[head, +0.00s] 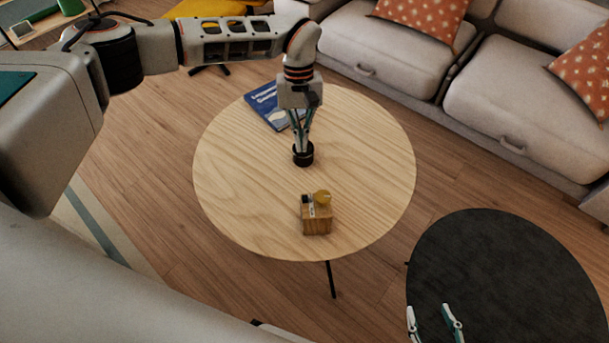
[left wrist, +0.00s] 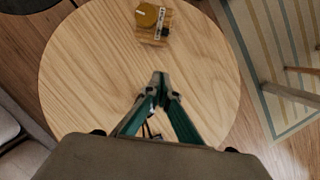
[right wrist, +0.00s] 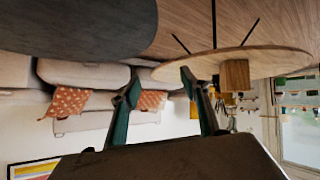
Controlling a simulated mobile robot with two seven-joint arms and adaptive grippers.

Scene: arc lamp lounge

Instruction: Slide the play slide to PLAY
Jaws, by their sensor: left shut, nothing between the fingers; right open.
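A small wooden box (head: 317,226) stands on the round wooden table (head: 240,190). Its top carries a yellow round knob (head: 322,197) and a dark slide part with a pale label strip (head: 311,210). The left wrist view shows the box (left wrist: 153,41), the knob (left wrist: 147,14) and the label (left wrist: 161,19); the lettering is too small to read surely. My left gripper (head: 302,147) is shut and empty, pointing down behind the box, apart from it. My right gripper (head: 434,316) is open over the dark round table, far from the box; its fingers also show in the right wrist view (right wrist: 158,85).
A blue book (head: 266,108) lies behind my left gripper. A dark round table (head: 510,270) stands right, and a sofa (head: 375,55) behind. The tabletop around the box is clear.

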